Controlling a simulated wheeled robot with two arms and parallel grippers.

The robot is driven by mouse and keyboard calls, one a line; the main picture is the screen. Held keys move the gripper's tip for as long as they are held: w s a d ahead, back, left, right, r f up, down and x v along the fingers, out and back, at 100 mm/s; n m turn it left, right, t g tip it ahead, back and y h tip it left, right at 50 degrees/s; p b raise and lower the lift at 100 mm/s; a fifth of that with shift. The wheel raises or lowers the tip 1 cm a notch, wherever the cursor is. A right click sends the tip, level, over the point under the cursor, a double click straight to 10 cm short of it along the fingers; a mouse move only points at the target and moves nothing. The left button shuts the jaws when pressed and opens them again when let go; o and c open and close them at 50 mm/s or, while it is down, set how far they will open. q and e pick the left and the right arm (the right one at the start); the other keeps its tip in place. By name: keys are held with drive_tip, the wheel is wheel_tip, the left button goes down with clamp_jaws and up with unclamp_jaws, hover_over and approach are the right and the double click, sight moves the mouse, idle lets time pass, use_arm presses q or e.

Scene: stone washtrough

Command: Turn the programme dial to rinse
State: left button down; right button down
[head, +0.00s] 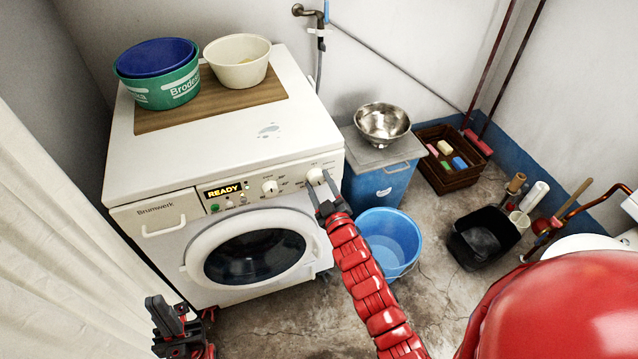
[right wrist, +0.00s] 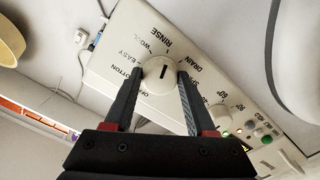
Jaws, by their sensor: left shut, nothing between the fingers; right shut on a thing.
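The programme dial (head: 315,176) is the white right-hand knob on the front panel of the white washing machine (head: 155,190). My right gripper (head: 324,190) is shut on it. In the right wrist view the programme dial (right wrist: 161,73) sits between the two dark fingertips. Its dark mark runs roughly up and down in that picture, in line with the RINSE label (right wrist: 160,37); I cannot tell which end points. WOOL, EASY, COTTON and DRAIN labels ring it. The display (head: 223,191) reads READY. My left gripper (head: 165,322) is shut and empty, low at the left, apart from the machine's panel.
A second knob (head: 270,187) sits left of the programme dial. Basins stand on a board (head: 215,101) on top of the machine. A blue bucket (head: 388,240) stands on the floor beside my right arm. A white curtain (head: 50,230) hangs at the left.

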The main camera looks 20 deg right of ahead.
drive_tip(key=shift+f, duration=0.1)
drive_tip(key=shift+c, duration=1.1)
unclamp_jaws()
drive_tip(key=s, duration=1.7)
drive_tip(key=shift+s+d+b, duration=0.2)
drive_tip(key=shift+s+b, duration=0.05)
drive_tip(key=shift+b, duration=0.15)
